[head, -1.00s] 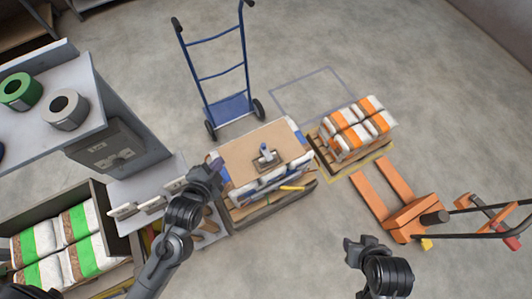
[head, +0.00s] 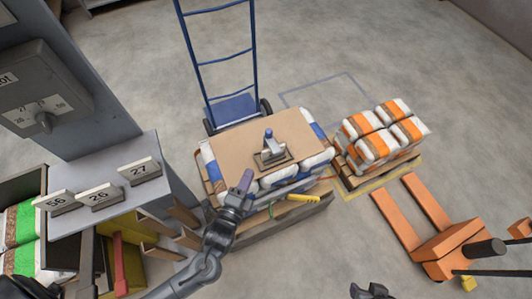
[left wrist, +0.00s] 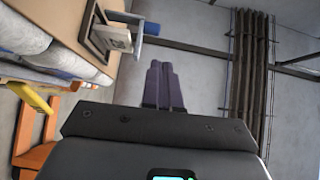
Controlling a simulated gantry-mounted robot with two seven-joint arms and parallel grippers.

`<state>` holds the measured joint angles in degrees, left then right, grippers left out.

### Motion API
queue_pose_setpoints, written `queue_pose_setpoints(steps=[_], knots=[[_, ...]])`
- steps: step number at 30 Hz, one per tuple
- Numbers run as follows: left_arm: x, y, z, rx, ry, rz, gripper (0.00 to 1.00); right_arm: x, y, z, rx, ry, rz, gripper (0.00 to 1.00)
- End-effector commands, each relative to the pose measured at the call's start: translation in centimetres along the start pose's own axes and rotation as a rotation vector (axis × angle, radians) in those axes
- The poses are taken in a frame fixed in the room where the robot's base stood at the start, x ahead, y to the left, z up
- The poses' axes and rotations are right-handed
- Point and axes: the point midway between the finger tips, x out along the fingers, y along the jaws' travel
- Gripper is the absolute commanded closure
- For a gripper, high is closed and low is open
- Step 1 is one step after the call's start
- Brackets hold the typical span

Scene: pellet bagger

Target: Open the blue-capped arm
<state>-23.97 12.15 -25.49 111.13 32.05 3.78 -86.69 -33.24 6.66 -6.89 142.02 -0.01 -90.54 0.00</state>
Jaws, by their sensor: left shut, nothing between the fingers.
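The blue-capped arm (head: 269,138) stands up from a small metal plate device (head: 273,155) on a brown board on top of a stack of blue-and-white bags. In the left wrist view its blue end (left wrist: 150,28) points right from the plate (left wrist: 112,38). My left gripper (head: 245,178) is shut and empty, at the board's near left edge, apart from the arm. Its closed fingers (left wrist: 158,70) also show in the left wrist view. Only a bit of my right gripper (head: 372,291) shows at the bottom edge of the head view.
A blue hand truck (head: 222,60) stands behind the stack. A yellow tool (head: 292,197) lies at the stack's front. Orange-and-white bags (head: 383,132) and an orange pallet jack (head: 440,245) are to the right. A grey shelf with number signs (head: 138,170) is at left.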

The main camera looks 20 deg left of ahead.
Motion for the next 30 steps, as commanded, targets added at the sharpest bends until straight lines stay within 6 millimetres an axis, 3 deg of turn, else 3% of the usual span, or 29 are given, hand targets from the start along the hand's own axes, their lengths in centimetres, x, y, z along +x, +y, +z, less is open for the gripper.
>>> queue_pose_setpoints(steps=[1, 3, 11, 30], knots=[[0.2, 1.2, 0.0, 0.0, 0.001, -0.004, 1.0, 1.3, -0.1, 0.4, 0.001, 0.0, -0.001, 0.57], [0.3, 1.5, 0.0, 0.0, 0.001, -0.007, 1.0, 1.7, -0.1, 0.5, 0.001, 0.001, -0.001, 0.57], [2.0, 1.6, 0.0, -0.001, 0.001, -0.013, 1.0, 2.2, -0.1, 0.7, 0.001, 0.002, -0.001, 0.57], [12.5, 1.6, 0.0, -0.001, 0.001, -0.011, 1.0, 4.7, 0.0, 1.5, -0.007, 0.001, 0.006, 0.57]])
